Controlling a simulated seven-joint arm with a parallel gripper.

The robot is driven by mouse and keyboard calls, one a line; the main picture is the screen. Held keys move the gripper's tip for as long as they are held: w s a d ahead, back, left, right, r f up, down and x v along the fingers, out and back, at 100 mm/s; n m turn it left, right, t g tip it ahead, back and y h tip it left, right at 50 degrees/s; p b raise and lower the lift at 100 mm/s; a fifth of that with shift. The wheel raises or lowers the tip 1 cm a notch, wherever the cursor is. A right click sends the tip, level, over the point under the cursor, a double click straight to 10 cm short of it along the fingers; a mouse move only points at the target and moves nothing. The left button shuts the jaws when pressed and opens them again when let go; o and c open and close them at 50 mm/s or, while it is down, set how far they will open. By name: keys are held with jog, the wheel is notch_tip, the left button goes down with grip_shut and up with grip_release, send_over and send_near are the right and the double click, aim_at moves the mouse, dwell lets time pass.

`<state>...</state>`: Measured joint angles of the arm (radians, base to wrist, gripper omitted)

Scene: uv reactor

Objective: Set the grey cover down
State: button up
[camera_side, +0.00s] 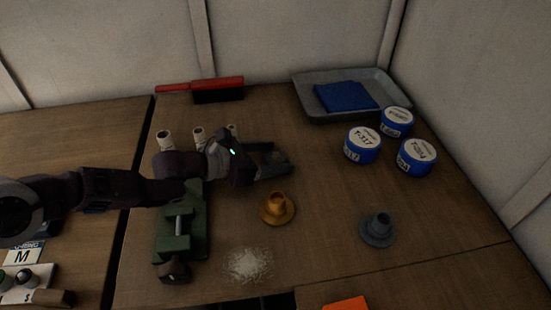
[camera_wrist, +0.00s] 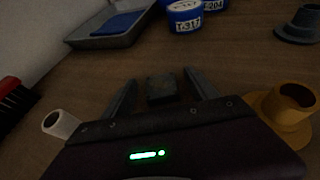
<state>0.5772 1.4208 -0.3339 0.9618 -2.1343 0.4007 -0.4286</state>
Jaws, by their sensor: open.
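My gripper (camera_side: 276,157) is open, low over the middle of the table. In the wrist view its two fingers (camera_wrist: 160,78) stand apart on either side of a small dark grey-green block (camera_wrist: 162,90). The block seems to rest on the table, with gaps to both fingers; contact is hard to judge in the dim light. A grey flanged piece (camera_side: 377,230), shaped like a hat, stands upright on the table at the right; it also shows in the wrist view (camera_wrist: 302,24). I cannot tell whether the block or this piece is the grey cover.
A yellow flanged piece (camera_side: 277,209) stands close to my gripper. A green fixture (camera_side: 182,228) and white powder (camera_side: 248,264) lie in front. Blue-and-white tubs (camera_side: 363,146), a grey tray (camera_side: 306,98) with a blue cloth (camera_side: 344,96), a red brush (camera_side: 218,88) and white cylinders (camera_side: 165,140) stand farther back.

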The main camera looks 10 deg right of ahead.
aim_at(272, 158)
grip_shut()
notch_tip(272, 158, up, 10)
jog(key=w+a+f, duration=0.1)
jog(key=w+a, duration=0.1)
jog(key=a, duration=1.3)
jog(key=w+a+f, duration=0.1)
jog(key=w+a, duration=0.1)
jog(key=a, duration=1.3)
jog(key=shift+n+t+y, duration=0.5)
jog(key=shift+n+t, duration=0.3)
jog(key=s+a, duration=0.2)
jog(key=a, duration=0.3)
jog(key=s+a, duration=0.3)
jog(key=a, duration=0.2)
jog(key=s+a+f, duration=0.1)
jog(key=s+a, duration=0.2)
jog(key=a, duration=0.2)
jog(key=shift+a, duration=0.3)
jog(key=s+a+r+n+t+y, duration=0.1)
jog(key=s+a, duration=0.7)
jog(key=s, duration=0.2)
jog(key=shift+s+r+t, duration=0.3)
jog(key=shift+r, duration=0.1)
